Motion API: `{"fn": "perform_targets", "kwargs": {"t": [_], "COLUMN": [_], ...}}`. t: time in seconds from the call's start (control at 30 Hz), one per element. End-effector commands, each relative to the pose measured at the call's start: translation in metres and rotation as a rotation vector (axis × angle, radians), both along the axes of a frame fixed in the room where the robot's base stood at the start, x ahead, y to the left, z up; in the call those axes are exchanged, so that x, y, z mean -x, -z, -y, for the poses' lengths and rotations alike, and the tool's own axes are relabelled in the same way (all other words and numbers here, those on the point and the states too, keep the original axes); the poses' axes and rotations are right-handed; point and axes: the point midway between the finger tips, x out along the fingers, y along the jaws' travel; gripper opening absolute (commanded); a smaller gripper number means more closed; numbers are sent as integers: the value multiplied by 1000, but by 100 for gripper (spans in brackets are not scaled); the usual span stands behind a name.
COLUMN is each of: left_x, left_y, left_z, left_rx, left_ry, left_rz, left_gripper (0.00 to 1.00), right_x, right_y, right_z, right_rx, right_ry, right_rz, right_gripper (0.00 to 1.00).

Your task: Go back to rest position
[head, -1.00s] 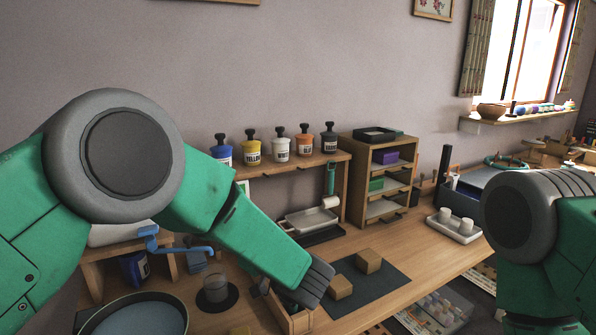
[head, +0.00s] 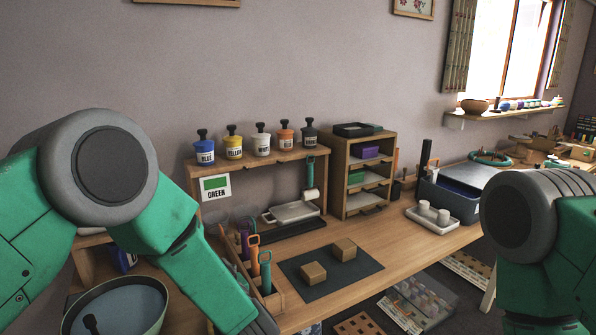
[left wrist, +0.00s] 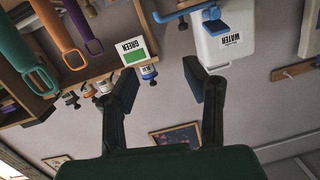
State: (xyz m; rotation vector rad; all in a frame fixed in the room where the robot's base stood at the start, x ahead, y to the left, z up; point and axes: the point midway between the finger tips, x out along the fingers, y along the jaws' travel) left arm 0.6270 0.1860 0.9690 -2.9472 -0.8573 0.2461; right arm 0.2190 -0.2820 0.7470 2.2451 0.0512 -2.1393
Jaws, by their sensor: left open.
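My left arm comes in from the left of the head view, its forearm reaching down over the front of the workbench; the fingertips are out of that view. In the left wrist view my left gripper (left wrist: 158,95) is open, with its two dark fingers apart and nothing between them. That view is upside down and shows the GREEN card (left wrist: 131,54) and the WATER container (left wrist: 224,45) beyond the fingers. My right arm is at the right edge of the head view, and its gripper is out of sight.
A wooden tool holder (head: 274,300) with several coloured handles stands near my left forearm. Two tan blocks (head: 344,249) lie on a dark mat (head: 368,262). A round basin (head: 150,300) is at the lower left. Labelled jars (head: 261,142) line the shelf.

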Motion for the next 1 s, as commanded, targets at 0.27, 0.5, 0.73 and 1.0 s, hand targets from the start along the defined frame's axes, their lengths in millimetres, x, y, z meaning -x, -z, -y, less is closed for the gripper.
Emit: {"fn": "perform_targets", "kwargs": {"t": [0.27,0.5,0.73,1.0], "left_x": [63,208,341,433], "left_y": [109,206,232,241], "left_z": [-35,-74,-96,-104], "left_rx": [74,246,402,508], "left_ry": [218,356,373,363], "left_rz": [-309,-768,-1120,-1360], "left_gripper": [41,41,41,41], "right_x": [0,0,0,0], "right_y": [0,0,0,16], "right_z": [0,0,0,0], "right_rx": [0,0,0,0], "right_ry": [0,0,0,0], "right_rz": [-1,-1,-1,0], "right_gripper": [0,0,0,0]}}
